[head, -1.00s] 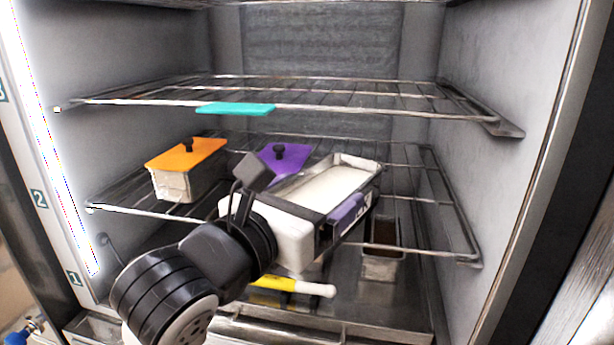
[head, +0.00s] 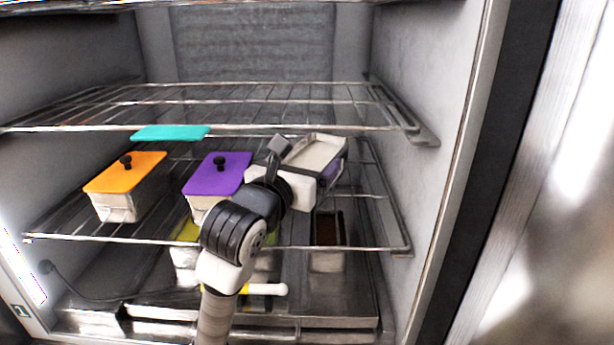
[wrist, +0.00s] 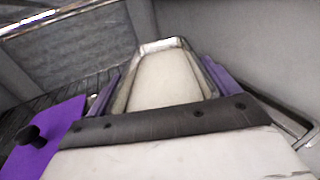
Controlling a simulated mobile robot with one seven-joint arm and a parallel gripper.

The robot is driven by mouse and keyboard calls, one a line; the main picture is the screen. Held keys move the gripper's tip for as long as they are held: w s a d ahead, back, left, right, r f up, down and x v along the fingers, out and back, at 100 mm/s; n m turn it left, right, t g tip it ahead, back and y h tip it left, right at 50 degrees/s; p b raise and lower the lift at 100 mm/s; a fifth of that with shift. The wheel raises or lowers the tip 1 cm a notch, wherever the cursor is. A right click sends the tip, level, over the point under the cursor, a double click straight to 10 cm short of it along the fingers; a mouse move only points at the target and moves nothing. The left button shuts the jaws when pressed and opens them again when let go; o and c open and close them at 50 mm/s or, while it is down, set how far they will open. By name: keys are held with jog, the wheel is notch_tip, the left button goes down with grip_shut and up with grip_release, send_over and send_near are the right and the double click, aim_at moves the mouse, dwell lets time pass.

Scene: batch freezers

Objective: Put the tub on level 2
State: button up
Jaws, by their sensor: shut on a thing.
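The tub (head: 318,152) is a metal, rectangular, open container with a pale white filling. It is also in the wrist view (wrist: 165,78), between the purple fingers. My gripper (head: 322,168) is shut on the tub's sides, over the right part of the level 2 shelf (head: 160,241), the middle wire rack. The tub looks roughly upright. I cannot tell whether its base touches the rack, because my gripper and arm hide its underside.
An orange-lidded tub (head: 135,172) and a purple-lidded tub (head: 222,172) stand on the same rack, left of my gripper. A dark-filled tub (head: 328,243) stands below. The freezer's right wall (head: 425,110) is close by.

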jog(key=shift+w+d+r, duration=0.1)
jog(key=shift+w+d, duration=0.05)
jog(key=shift+w, duration=0.2)
jog(key=shift+w+d+f+b, duration=0.1)
jog(key=shift+w+f+b, duration=0.1)
jog(key=shift+f+b, duration=1.3)
jog(key=shift+f+p, duration=0.25)
jog(key=shift+p, duration=0.05)
jog(key=shift+f, duration=0.2)
jog(key=o, duration=1.3)
jog(key=shift+c, duration=0.2)
jog(key=shift+r, duration=0.1)
jog(key=b+v, duration=0.3)
jog(key=v, duration=0.9)
jog(key=shift+b, duration=0.3)
